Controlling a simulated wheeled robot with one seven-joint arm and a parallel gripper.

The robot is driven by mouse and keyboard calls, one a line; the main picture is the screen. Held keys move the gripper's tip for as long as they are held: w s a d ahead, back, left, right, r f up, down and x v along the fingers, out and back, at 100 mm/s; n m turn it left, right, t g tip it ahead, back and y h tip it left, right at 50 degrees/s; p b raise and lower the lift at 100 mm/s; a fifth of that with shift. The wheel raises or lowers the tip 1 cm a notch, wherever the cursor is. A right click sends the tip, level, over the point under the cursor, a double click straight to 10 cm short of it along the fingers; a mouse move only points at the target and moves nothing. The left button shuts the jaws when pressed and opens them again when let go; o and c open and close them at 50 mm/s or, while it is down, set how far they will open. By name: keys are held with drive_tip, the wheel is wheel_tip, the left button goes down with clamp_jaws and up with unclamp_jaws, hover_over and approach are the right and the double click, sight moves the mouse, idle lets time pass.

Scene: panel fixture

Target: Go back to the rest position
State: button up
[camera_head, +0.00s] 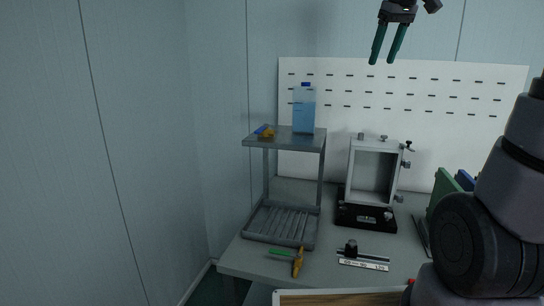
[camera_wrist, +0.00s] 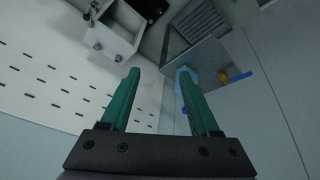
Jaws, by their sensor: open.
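My gripper (camera_head: 381,61) is at the top of the head view, raised in front of the white slotted panel's upper edge. Its two green fingers are apart with nothing between them. In the wrist view my gripper (camera_wrist: 158,82) also shows open and empty. The wrist view looks past the fingers toward the panel, the box fixture and the shelf. My gripper touches nothing that I can see.
A grey table (camera_head: 237,262) carries a two-level shelf (camera_head: 283,142) with a blue bottle (camera_head: 304,111) on top, a box fixture (camera_head: 351,178) and a hammer (camera_head: 298,262). The slotted panel (camera_head: 440,125) stands behind. The air around my gripper is clear.

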drive_tip(key=s+a+f+m+t, duration=0.1)
drive_tip(key=s+f+m, duration=0.2)
drive_tip(key=s, duration=0.3)
drive_tip(key=s+a+f+m, duration=0.1)
drive_tip(key=s+f+m, duration=0.1)
drive_tip(key=s, duration=0.4)
drive_tip(key=s+a+f+m+t+y, duration=0.1)
drive_tip(key=s+f+m, duration=0.2)
drive_tip(key=s, duration=0.3)
drive_tip(key=shift+s+a+f+m+t, duration=0.15)
drive_tip(key=shift+a+f+m+t, duration=0.2)
drive_tip(key=shift+f, duration=0.45)
